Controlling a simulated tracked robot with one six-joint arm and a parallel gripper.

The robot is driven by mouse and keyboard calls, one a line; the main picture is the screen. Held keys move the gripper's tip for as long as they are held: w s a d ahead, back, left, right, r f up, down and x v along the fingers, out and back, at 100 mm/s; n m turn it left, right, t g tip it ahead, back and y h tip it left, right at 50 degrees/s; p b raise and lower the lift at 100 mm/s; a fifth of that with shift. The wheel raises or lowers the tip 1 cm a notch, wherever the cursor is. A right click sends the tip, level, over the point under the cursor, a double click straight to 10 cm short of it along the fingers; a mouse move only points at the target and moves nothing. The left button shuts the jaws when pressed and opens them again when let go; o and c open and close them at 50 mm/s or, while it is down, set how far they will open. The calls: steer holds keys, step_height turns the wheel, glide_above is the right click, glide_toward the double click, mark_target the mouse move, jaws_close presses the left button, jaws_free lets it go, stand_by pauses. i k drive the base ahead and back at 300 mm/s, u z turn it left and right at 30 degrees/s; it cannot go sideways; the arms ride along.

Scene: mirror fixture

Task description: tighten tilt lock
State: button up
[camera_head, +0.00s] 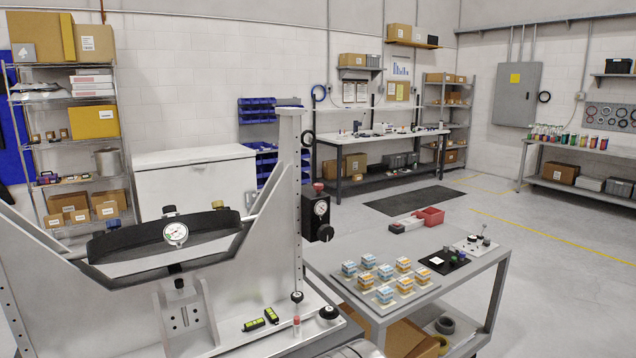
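Black knobs (297,297) and (328,313) stand on the base plate at the right. I cannot tell which knob is the tilt lock, or whether any is tight. My gripper is not in view.
Open floor (545,275) lies to the right of the cart.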

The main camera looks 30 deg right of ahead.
mark_target(318, 187)
steer(key=u, duration=0.05)
steer(key=i, duration=1)
